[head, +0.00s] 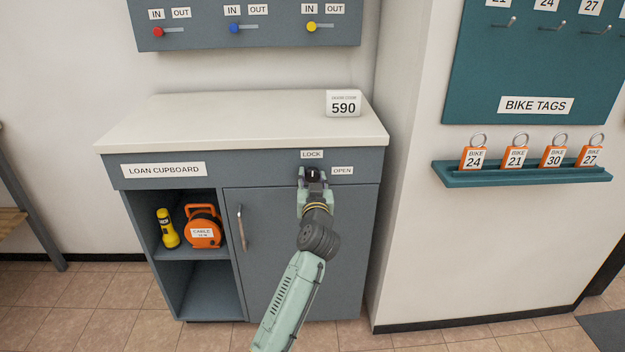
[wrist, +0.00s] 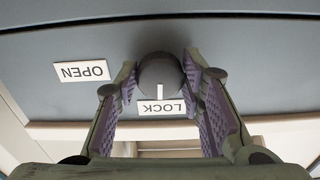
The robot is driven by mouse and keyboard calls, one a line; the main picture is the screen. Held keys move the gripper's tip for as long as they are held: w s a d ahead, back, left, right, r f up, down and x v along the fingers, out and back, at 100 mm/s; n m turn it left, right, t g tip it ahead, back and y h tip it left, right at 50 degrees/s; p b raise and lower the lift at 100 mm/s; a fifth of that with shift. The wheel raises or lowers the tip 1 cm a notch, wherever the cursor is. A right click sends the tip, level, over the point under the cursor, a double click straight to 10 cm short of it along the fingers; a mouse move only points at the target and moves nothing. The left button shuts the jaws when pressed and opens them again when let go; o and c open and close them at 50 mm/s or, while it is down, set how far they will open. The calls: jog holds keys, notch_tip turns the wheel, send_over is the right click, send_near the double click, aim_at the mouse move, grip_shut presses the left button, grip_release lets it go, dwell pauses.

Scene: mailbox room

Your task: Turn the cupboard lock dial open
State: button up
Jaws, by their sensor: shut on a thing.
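The dark round lock dial (head: 313,173) is on the upper front strip of the grey loan cupboard (head: 290,235). It also shows in the wrist view (wrist: 160,76), which is upside down. Its white mark points at the LOCK label (head: 312,154). The OPEN label (head: 342,170) is to the right of the dial in the head view. My gripper (head: 314,182) reaches the dial from the front, one finger on each side. It is shut on the dial. The fingers hide parts of the dial's sides.
The cupboard door with its handle (head: 241,227) is shut below the dial. An open shelf at left holds a yellow torch (head: 167,229) and an orange cable reel (head: 203,227). A 590 sign (head: 343,104) stands on the cupboard top. A wall juts out at right.

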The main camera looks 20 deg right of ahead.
jog(key=m, duration=0.4)
jog(key=shift+m, duration=0.3)
jog(key=m+p, duration=0.1)
jog(key=m, duration=0.3)
jog(key=shift+a, duration=0.1)
jog(key=m+p, duration=0.1)
jog(key=m, duration=0.4)
jog(key=shift+r, duration=0.1)
jog(key=shift+m+p, duration=0.45)
jog(key=shift+m, duration=1.35)
jog(key=o, duration=1.1)
jog(key=shift+o, duration=0.2)
